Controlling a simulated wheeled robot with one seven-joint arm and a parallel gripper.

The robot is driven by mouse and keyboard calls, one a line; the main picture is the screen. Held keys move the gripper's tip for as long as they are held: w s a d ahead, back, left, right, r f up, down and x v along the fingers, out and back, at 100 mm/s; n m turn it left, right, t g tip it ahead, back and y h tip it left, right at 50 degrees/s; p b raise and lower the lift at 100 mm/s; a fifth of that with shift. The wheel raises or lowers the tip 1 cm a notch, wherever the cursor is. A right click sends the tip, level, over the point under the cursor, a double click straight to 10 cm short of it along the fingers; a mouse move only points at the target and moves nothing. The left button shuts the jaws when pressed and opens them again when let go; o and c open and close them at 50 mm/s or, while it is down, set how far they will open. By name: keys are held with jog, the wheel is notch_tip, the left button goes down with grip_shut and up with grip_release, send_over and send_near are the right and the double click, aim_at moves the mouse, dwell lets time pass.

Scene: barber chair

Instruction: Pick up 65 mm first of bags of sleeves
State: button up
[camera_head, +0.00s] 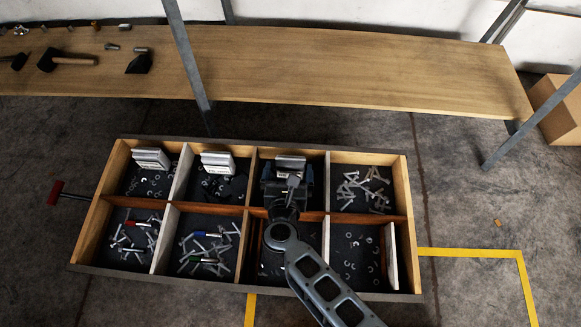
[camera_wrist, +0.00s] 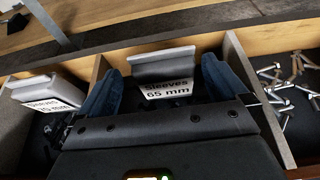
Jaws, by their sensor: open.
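A grey bag with a white label reading "Sleeves 65 mm" (camera_wrist: 163,66) stands in a back compartment of the crate. It also shows in the head view (camera_head: 290,161), partly hidden by my gripper. My gripper (camera_wrist: 162,77) is open, with one blue finger on each side of this bag. I cannot tell whether the fingers touch it. In the head view my gripper (camera_head: 288,183) is over the third back compartment from the left. A second labelled sleeves bag (camera_wrist: 48,93) stands in the compartment to the left; its size is hard to read.
The divided wooden crate (camera_head: 404,190) holds another bag (camera_head: 151,158) at back left and loose bolts (camera_head: 363,190) at back right. Dividers flank my gripper closely. A wooden bench (camera_head: 330,70) with metal legs stands behind, with hammers (camera_head: 65,60) at its left.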

aim_at(290, 162)
jog(key=b+x, duration=0.1)
jog(key=x, duration=0.3)
jog(key=shift+w+d+r+b, duration=0.1)
jog(key=shift+d+b, duration=0.05)
jog(key=shift+b, duration=0.15)
jog(key=shift+r, duration=0.1)
jog(key=c, duration=0.9)
